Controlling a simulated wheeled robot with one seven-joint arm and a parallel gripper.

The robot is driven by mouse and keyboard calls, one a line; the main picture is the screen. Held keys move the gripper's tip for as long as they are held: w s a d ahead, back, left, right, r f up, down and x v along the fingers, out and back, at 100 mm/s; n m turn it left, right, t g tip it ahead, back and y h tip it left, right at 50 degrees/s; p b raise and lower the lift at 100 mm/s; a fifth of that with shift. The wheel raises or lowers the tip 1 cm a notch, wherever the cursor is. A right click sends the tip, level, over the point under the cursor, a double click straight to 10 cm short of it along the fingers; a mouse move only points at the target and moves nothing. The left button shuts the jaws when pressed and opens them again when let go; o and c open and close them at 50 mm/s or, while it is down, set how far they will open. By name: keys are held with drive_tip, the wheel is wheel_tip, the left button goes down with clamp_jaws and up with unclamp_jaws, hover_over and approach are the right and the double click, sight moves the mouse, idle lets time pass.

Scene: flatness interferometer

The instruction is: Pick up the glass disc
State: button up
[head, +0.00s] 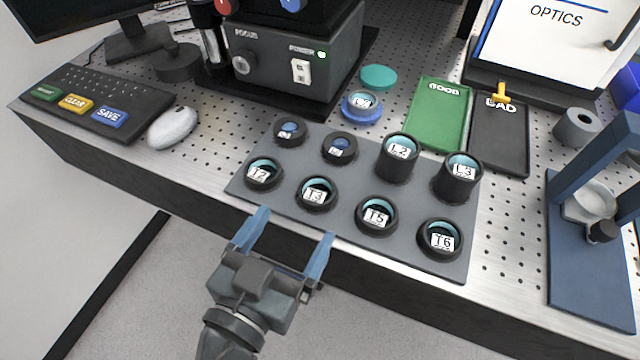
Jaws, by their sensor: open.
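Several glass discs with white labels sit in black ring holders on a grey plate (335,165). The front row has T2 (262,173), T3 (316,194), T5 (377,215) and T6 (440,238). Behind them are two smaller holders and two taller ones, L2 (398,150) and L3 (460,170). Another labelled disc (361,101) sits in a blue holder behind the plate. I cannot tell which one the task names. My gripper (296,225) is open and empty, its blue fingers near the bench's front edge, in front of T2 and T3.
A teal round piece (379,77) lies behind the blue holder. A green GOOD tray (440,112) and a black BAD tray (498,140) lie at right. A blue stand (590,290) is far right. A mouse (173,128) and keyboard (92,95) are left; an instrument box (290,60) stands behind.

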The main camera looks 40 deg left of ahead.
sight(312, 198)
drive_tip(key=x, duration=0.1)
drive_tip(key=p+x, duration=0.1)
drive_tip(key=x, duration=0.1)
drive_tip(key=p+x, duration=0.1)
drive_tip(key=x, duration=0.1)
drive_tip(key=shift+w+r, duration=0.2)
drive_tip(key=shift+r, duration=0.25)
drive_tip(key=shift+w+f, duration=0.2)
drive_tip(key=shift+w, duration=0.3)
drive_tip(key=c, duration=1.2)
